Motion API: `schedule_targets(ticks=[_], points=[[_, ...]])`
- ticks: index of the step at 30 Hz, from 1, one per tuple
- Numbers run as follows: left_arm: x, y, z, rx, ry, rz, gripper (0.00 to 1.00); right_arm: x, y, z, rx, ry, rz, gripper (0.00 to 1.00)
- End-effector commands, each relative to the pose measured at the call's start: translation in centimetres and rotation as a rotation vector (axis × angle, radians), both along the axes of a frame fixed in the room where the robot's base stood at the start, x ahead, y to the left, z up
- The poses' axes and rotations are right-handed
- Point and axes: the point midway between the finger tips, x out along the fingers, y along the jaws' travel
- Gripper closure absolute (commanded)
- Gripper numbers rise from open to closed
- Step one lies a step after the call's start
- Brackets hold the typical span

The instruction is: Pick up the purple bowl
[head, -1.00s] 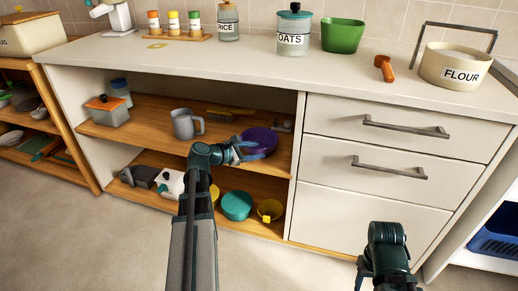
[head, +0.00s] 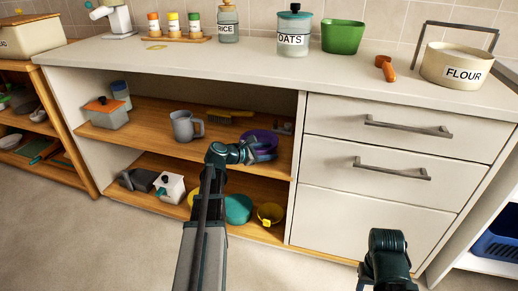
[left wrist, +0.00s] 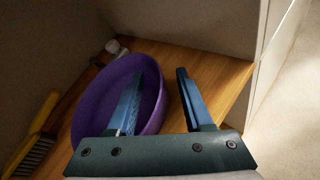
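The purple bowl (head: 262,137) sits on the upper wooden shelf of the open cupboard, near its right wall. My left gripper (head: 262,152) reaches into the shelf and partly hides the bowl in the head view. In the left wrist view, the bowl (left wrist: 92,108) fills the left middle. My left gripper (left wrist: 161,76) is open there, with one finger over the bowl's inside and the other outside its right rim. The rim lies between the fingers, and neither is closed on it. My right gripper (head: 386,278) is low in front of the drawers, its fingers not clear.
A grey mug (head: 184,126) and a yellow-handled brush (head: 228,116) share the shelf, left of and behind the bowl. The brush (left wrist: 36,132) also shows in the left wrist view. Bare shelf and the cupboard's side wall (left wrist: 262,45) lie right of the bowl.

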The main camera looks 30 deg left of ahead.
Motion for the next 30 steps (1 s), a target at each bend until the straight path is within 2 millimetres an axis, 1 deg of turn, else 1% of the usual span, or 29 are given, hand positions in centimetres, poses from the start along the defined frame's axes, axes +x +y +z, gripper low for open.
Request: schedule_targets(ticks=[1,5,6,8,23,26,30], points=[[0.0,0.0,0.0,0.000,0.000,0.000,0.58,0.0,0.0,0.0,0.000,0.000,0.000,0.50],[0.0,0.0,0.0,0.000,0.000,0.000,0.81,0.0,0.0,0.0,0.000,0.000,0.000,0.50],[0.0,0.0,0.0,0.000,0.000,0.000,0.88,0.0,0.0,0.0,0.000,0.000,0.000,0.50],[0.0,0.0,0.0,0.000,0.000,0.000,0.99,0.0,0.0,0.0,0.000,0.000,0.000,0.50],[0.0,0.0,0.1,0.000,-0.001,0.000,1.00,0.0,0.0,0.0,0.000,0.000,0.000,0.50],[0.0,0.0,0.2,0.000,-0.001,0.001,1.00,0.0,0.0,0.2,0.000,0.000,0.001,0.50],[0.0,0.0,1.0,0.000,-0.001,0.000,1.00,0.0,0.0,1.0,0.000,0.000,0.002,0.50]])
